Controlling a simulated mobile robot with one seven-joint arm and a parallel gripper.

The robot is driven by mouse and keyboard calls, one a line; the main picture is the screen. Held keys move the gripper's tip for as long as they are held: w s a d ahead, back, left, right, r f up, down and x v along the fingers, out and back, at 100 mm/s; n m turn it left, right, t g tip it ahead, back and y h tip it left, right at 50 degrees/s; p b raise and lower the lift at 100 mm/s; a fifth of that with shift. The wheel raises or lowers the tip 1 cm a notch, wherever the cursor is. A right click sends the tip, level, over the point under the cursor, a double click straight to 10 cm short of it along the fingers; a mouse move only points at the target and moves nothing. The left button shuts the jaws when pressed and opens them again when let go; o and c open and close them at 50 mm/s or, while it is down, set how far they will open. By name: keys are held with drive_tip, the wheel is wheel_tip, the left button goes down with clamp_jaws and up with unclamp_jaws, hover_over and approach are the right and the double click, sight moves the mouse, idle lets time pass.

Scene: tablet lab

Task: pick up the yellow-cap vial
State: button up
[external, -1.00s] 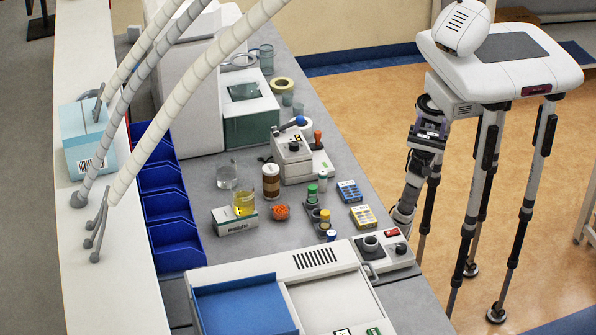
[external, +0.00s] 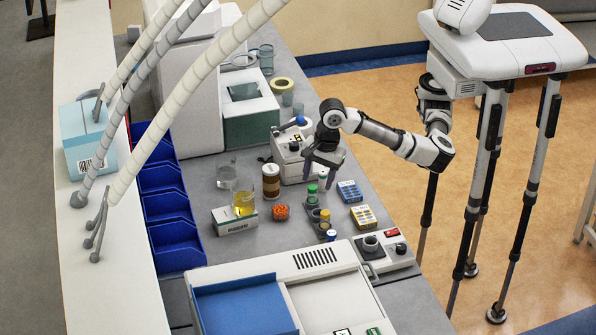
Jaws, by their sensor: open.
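The yellow-cap vial (external: 325,216) is small in the external view and appears to stand upright in a dark rack on the bench. A green-cap vial (external: 312,192) stands behind it, and a blue-cap vial (external: 331,235) stands in front of it. My gripper (external: 319,181) points down with its fingers apart, above and behind the yellow-cap vial, near the green-cap vials. It is open and holds nothing that I can see. Its fingers partly cover another green-cap vial (external: 322,180).
A white instrument (external: 289,150) stands just behind my gripper. An orange item (external: 282,212), a brown jar (external: 271,182) and a beaker of yellow liquid (external: 244,204) are to the left. Blue and yellow boxes (external: 363,216) lie to the right.

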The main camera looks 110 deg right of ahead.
drive_tip(key=s+a+g, duration=0.1)
drive_tip(key=s+g, duration=0.1)
drive_tip(key=s, duration=0.1)
hover_over(325, 213)
drive_tip(key=shift+m, duration=0.4)
drive_tip(key=f, duration=0.7)
drive_tip(key=shift+s+a, duration=0.2)
drive_tip(key=shift+s, duration=0.2)
drive_tip(key=shift+w+d+f+p, duration=0.15)
drive_tip(key=shift+f+p, duration=0.4)
drive_tip(key=shift+f, duration=1.15)
drive_tip(key=shift+w+d+f+p, duration=0.15)
drive_tip(key=shift+f+p, duration=0.35)
drive_tip(key=shift+f, duration=1.15)
drive_tip(key=c, duration=1.1)
